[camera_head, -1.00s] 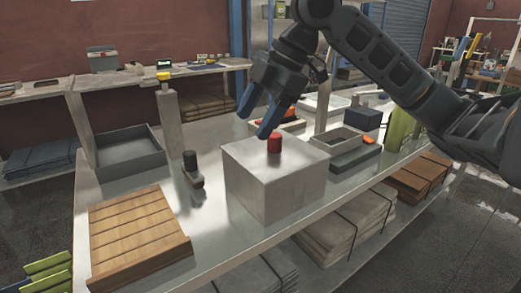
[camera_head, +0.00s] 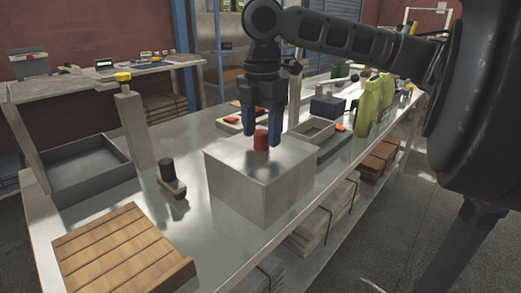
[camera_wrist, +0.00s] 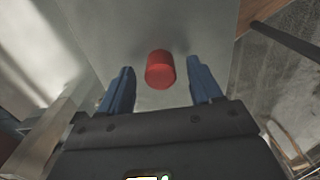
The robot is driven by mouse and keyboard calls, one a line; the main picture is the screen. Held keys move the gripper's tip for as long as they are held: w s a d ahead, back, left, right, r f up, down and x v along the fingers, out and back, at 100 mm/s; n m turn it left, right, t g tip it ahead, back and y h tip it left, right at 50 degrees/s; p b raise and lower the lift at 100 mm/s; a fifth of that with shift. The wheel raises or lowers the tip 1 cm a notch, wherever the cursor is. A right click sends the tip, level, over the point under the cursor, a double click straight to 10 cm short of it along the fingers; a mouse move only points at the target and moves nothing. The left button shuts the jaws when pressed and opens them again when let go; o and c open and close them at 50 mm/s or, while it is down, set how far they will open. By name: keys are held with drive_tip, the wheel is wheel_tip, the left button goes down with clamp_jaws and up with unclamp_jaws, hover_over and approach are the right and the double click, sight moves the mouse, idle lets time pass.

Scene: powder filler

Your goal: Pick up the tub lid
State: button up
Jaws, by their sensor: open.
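The only lid-like piece near my gripper is a small red cylinder (camera_head: 261,140), which I take to be the tub lid. It stands upright on top of a grey metal box (camera_head: 262,196) on the workbench. My gripper (camera_head: 262,140) points down over the box with its blue fingers open. In the head view one finger is on each side of the red piece. In the wrist view the red piece (camera_wrist: 160,70) lies between and a little beyond the fingertips (camera_wrist: 158,72), with a gap on both sides. I cannot tell whether the fingertips touch the box top.
A wooden slatted board (camera_head: 122,254) lies at the front left of the bench. A dark handled tool (camera_head: 171,180), a grey tray (camera_head: 88,168) and a post with a yellow top (camera_head: 131,125) stand left of the box. Green bottles (camera_head: 370,105) stand to the right.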

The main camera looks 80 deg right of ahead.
drive_tip(key=shift+f, duration=0.85)
clamp_jaws()
